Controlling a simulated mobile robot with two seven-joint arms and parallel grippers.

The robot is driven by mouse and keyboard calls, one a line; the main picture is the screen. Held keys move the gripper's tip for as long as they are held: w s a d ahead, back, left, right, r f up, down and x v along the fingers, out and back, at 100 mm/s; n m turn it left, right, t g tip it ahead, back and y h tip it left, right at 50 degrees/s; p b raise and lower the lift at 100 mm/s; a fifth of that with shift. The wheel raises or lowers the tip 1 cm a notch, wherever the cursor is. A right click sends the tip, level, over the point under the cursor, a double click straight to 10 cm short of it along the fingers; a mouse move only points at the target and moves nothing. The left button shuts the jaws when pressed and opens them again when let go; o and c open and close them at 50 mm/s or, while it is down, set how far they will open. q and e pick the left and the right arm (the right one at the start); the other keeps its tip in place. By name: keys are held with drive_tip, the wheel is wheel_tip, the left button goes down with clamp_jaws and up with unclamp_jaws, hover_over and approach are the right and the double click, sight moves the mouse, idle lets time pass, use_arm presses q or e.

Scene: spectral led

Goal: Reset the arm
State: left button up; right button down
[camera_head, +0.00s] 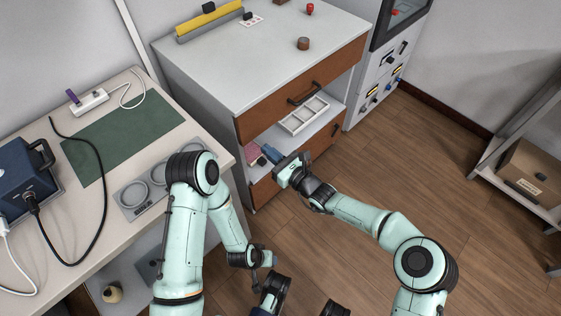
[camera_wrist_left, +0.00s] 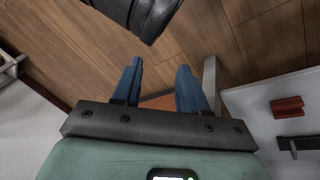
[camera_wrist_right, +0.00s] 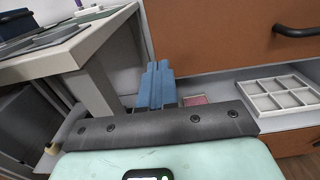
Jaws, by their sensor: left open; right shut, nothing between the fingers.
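My right gripper (camera_head: 269,153) is in front of the wooden cabinet, by the open shelf gap. Its blue fingers are shut together with nothing between them, as the right wrist view (camera_wrist_right: 157,68) shows. My left arm bends over the desk edge and hangs down. My left gripper shows in the left wrist view (camera_wrist_left: 158,66) with its two blue fingers apart and nothing between them. In the head view its fingers are not clear.
The cabinet (camera_head: 262,65) has an open compartment with a white divided tray (camera_head: 304,115) and a pink item (camera_head: 254,154). The desk (camera_head: 95,215) at left carries a blue box (camera_head: 22,183), green mat (camera_head: 130,135) and grey ring plate (camera_head: 140,195).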

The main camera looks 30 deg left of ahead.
use_arm(q)
drive_tip(key=shift+s+d+r+g+p, duration=0.25)
drive_tip(key=shift+s+d+r, duration=0.1)
drive_tip(key=shift+s, duration=0.3)
drive_tip(key=shift+s+d+r+g+p, duration=0.25)
drive_tip(key=shift+s+r, duration=0.1)
drive_tip(key=shift+s, duration=0.25)
use_arm(e)
drive_tip(key=shift+v, duration=2.6)
